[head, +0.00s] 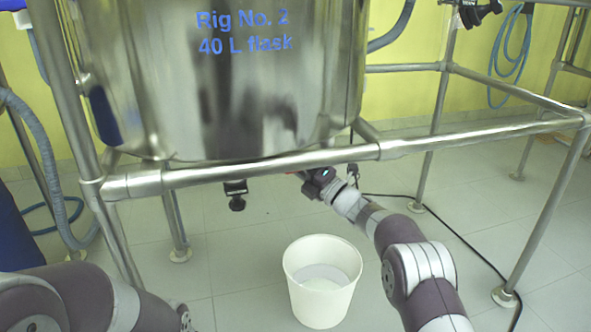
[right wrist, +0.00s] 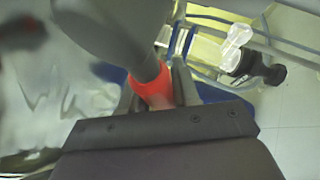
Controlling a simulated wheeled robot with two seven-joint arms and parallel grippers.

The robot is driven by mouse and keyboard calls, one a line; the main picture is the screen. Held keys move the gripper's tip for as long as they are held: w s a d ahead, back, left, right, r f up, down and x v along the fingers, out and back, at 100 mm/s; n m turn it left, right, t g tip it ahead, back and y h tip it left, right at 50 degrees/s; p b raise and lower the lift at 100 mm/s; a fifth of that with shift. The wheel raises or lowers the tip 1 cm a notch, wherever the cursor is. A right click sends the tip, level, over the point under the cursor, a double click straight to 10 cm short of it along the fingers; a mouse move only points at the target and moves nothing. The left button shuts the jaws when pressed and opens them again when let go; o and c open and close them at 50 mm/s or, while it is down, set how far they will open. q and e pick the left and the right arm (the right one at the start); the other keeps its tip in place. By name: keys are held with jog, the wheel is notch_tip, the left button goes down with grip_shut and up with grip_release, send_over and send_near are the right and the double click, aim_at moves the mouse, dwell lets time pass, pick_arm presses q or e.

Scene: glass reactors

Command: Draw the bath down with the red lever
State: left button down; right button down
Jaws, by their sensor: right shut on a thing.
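The steel bath (head: 235,80), lettered "Rig No. 2 40 L flask", hangs in a tubular frame in the head view. My right gripper (head: 316,182) is under the bath, behind the front rail. In the right wrist view the red lever (right wrist: 151,77) lies between the fingers of my right gripper (right wrist: 156,92), which is shut on it. In the head view only a sliver of red shows by the gripper. A white bucket (head: 296,284) stands on the floor below, with a pale surface inside. My left arm shows at bottom left; its gripper is out of view.
The frame's front rail (head: 240,172) crosses between me and the bath's underside. A black fitting (head: 237,195) hangs under the bath to the left of my right gripper. A black cable (head: 465,233) runs over the tiled floor at right. Floor around the bucket is clear.

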jog(key=shift+r+m, duration=0.3)
jog(key=shift+m, duration=0.3)
jog(key=shift+t, duration=0.3)
jog(key=c, duration=0.9)
grip_release()
jog(key=shift+s+d, duration=0.25)
jog(key=shift+d, duration=0.1)
jog(key=p+v, duration=0.5)
jog(key=v, duration=0.7)
jog(key=shift+w+a+f, duration=0.1)
jog(key=shift+f, duration=0.05)
